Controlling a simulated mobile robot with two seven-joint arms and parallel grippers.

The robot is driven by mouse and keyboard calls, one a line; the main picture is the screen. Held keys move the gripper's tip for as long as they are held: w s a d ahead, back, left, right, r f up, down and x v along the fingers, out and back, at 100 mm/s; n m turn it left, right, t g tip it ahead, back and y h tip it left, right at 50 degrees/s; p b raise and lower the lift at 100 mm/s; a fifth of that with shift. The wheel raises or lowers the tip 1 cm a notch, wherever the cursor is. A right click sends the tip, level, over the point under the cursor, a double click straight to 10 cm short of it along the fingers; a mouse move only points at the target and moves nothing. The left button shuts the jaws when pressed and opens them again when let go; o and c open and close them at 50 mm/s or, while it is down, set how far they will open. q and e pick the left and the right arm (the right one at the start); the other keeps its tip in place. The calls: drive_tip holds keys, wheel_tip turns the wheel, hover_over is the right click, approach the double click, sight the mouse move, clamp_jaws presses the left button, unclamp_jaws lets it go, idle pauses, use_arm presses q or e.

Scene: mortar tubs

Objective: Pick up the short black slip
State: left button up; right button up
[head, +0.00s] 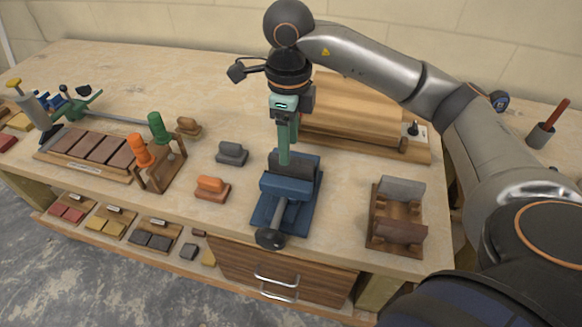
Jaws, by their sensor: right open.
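A small dark block (189,251), which looks like the short black slip, lies loose on the low shelf below the bench front. Longer black slips (152,240) lie on a wooden tray to its left. My right gripper (284,160) points down at the blue vise (281,186) on the bench, well above and right of the small dark block. Its green fingers overlap in this view, and their tips are at the dark vise jaws. I cannot tell whether they touch the vise. My left gripper is not in view.
The low shelf also holds red slips (68,213), yellow slips (106,225) and a short yellow piece (208,258). A drawer front (275,268) closes off the shelf's right. Orange (211,188) and grey (232,153) handled blocks stand left of the vise; a wooden rack (396,215) stands right.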

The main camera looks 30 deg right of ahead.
sight(291, 169)
drive_tip(key=shift+d+f, duration=0.15)
drive_tip(key=shift+f, duration=0.8)
drive_tip(key=shift+d+f, duration=0.1)
drive_tip(key=shift+f, duration=0.8)
clamp_jaws()
